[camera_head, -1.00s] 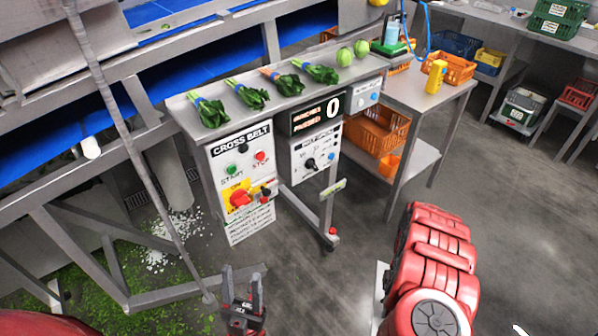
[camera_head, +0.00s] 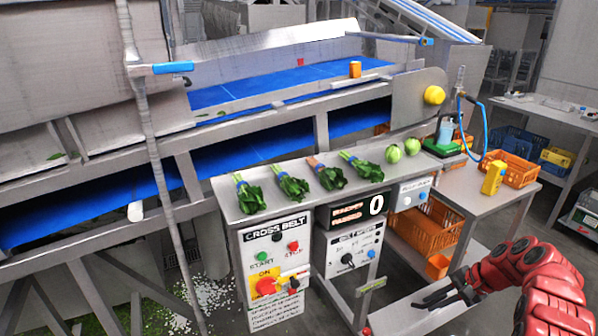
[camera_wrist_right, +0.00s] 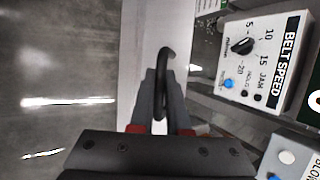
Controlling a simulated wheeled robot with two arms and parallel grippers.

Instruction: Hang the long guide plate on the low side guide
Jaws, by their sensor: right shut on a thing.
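My right gripper (camera_head: 452,292) reaches in from the right, low in front of the bench. In the right wrist view its fingers (camera_wrist_right: 161,105) are shut on a black hooked handle (camera_wrist_right: 165,62). A long pale grey plate, which looks like the long guide plate (camera_wrist_right: 152,25), lies behind the handle in that view. In the head view the plate (camera_head: 405,316) shows as a pale strip below the gripper. A low grey edge (camera_head: 262,98) runs along the near side of the upper blue belt; I cannot tell for sure that it is the low side guide. My left gripper is out of view.
The control bench (camera_head: 226,197) carries several leafy bunches and two round greens. A side table (camera_head: 462,187) with an orange crate (camera_head: 515,168) and a yellow bottle (camera_head: 493,178) stands to its right. A pole (camera_head: 140,120) rises at the left. Floor at right is open.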

